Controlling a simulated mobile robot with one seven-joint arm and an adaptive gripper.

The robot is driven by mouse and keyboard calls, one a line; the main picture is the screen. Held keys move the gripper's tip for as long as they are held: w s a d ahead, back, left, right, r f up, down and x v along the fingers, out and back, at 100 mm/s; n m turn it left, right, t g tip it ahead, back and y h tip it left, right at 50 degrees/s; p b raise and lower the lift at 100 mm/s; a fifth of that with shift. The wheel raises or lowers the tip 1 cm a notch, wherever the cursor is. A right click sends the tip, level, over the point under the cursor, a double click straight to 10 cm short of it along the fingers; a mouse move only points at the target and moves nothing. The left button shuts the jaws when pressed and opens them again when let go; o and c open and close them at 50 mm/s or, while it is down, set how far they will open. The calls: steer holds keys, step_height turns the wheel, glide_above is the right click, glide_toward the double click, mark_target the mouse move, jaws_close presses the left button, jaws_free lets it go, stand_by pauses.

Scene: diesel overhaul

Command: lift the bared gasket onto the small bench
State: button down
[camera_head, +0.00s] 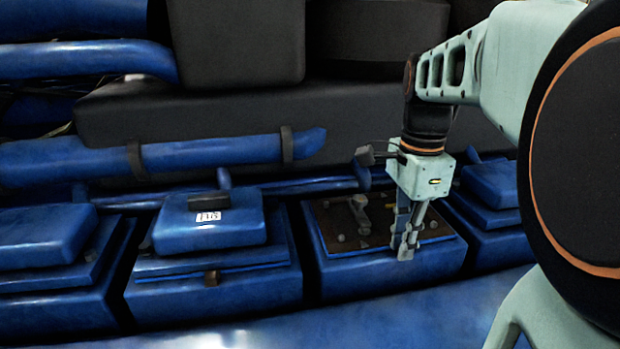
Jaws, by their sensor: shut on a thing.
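An uncovered engine head sits right of centre, with a brown top bearing small metal parts. A thin bright blue rim, which looks like the gasket (345,253), runs along its front edge. My gripper (406,252) points down at this front edge, its fingers shut on the gasket's front edge. The gasket appears to lie flat on the head; the fingers hide part of it, and I cannot tell whether it is raised at all. The small bench is not in view.
A blue covered head (210,232) with a white label and dark handle stands to the left. Another blue cover (42,235) is at the far left, and one (492,185) is right of my gripper. A blue pipe (210,153) and dark blocks (235,45) stand behind.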

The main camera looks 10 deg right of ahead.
steer(key=shift+r, duration=0.15)
step_height(320, 180, up, 15)
steer(key=p, duration=0.2)
stand_by(1.0)
steer(key=shift+s, duration=0.1)
